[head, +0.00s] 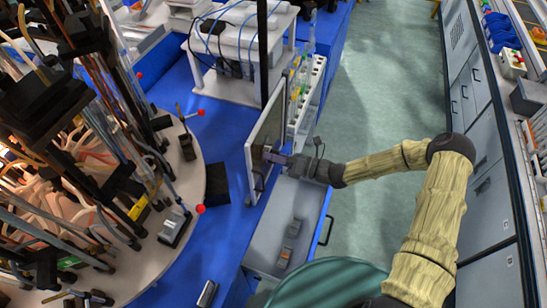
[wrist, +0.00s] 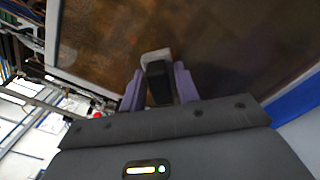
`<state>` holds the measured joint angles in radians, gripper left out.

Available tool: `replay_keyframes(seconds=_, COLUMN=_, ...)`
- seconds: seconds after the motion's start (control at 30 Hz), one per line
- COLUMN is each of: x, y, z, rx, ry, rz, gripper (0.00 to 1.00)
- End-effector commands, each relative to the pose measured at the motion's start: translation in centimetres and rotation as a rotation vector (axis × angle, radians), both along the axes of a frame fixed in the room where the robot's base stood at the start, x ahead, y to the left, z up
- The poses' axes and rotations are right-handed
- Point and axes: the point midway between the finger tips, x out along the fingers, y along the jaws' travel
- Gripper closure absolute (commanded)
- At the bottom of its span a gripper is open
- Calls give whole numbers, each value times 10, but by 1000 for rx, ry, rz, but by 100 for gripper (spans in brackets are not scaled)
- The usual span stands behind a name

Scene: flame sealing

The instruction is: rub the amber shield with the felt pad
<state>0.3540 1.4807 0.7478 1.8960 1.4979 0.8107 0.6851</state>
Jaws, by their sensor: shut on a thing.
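The amber shield (head: 264,128) is an upright pane in a pale frame at the right edge of the blue bench. In the wrist view the shield (wrist: 235,45) is a dark brown see-through sheet filling the upper part. My gripper (head: 272,157) is at the shield's right-hand face, around the middle of the pane. In the wrist view my gripper's purple fingers (wrist: 158,84) are shut on the felt pad (wrist: 155,57), a black block with a pale grey end. The pad's pale end points at the shield; I cannot tell whether it touches.
A round turntable (head: 160,252) crowded with tubes and burners stands behind the shield on the left. A white stand (head: 240,85) and a rack of glassware (head: 304,95) stand beyond it. Floor (head: 385,90) is open at right.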

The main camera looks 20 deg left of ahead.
Motion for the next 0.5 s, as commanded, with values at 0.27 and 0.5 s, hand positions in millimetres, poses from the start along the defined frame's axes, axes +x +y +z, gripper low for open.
replay_keyframes(seconds=0.27, x=21, y=0, z=-2, rx=0, ry=-3, rz=-1, gripper=87)
replay_keyframes(seconds=0.5, x=34, y=1, z=0, rx=1, ry=-1, rz=1, gripper=87)
